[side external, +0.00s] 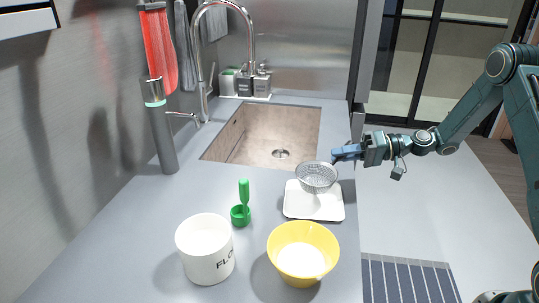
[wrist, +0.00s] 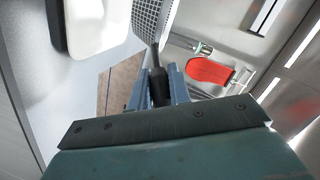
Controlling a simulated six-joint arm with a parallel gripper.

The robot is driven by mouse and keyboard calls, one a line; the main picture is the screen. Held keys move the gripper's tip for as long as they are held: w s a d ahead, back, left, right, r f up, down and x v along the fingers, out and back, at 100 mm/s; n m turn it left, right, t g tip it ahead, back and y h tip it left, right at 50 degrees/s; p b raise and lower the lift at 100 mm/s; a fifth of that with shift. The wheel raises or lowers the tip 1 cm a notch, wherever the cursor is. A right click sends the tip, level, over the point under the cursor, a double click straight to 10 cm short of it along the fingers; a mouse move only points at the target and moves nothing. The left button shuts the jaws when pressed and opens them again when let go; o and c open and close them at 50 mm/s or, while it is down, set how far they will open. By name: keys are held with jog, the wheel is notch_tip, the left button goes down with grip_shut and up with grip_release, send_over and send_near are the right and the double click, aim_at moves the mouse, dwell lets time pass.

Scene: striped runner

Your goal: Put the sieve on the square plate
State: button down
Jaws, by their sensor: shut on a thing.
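The sieve (side external: 317,178) is a round grey mesh bowl, seen in the side external view over the back part of the white square plate (side external: 314,208). My gripper (side external: 338,154) is at the right of the sieve and shut on its handle. In the wrist view the dark handle (wrist: 160,88) sits between the fingers of my gripper (wrist: 160,80), with the mesh (wrist: 150,20) beyond it. A corner of the white plate (wrist: 92,25) shows at the upper left there. I cannot tell whether the sieve touches the plate.
A yellow bowl (side external: 303,262) with white contents, a white flour canister (side external: 206,262) and a green tool in a cup (side external: 241,213) stand near the plate. The sink (side external: 262,137) lies behind it. The counter left of the plate has free room.

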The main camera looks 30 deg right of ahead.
jog(key=shift+f, duration=2.1)
jog(key=shift+f, duration=0.15)
jog(key=c, duration=1.3)
grip_release()
jog(key=shift+s+d+r, duration=0.1)
jog(key=shift+d+r, duration=0.1)
jog(key=v, duration=1.1)
jog(key=shift+s+d, duration=0.15)
jog(key=shift+s, duration=0.05)
jog(key=shift+r, duration=0.1)
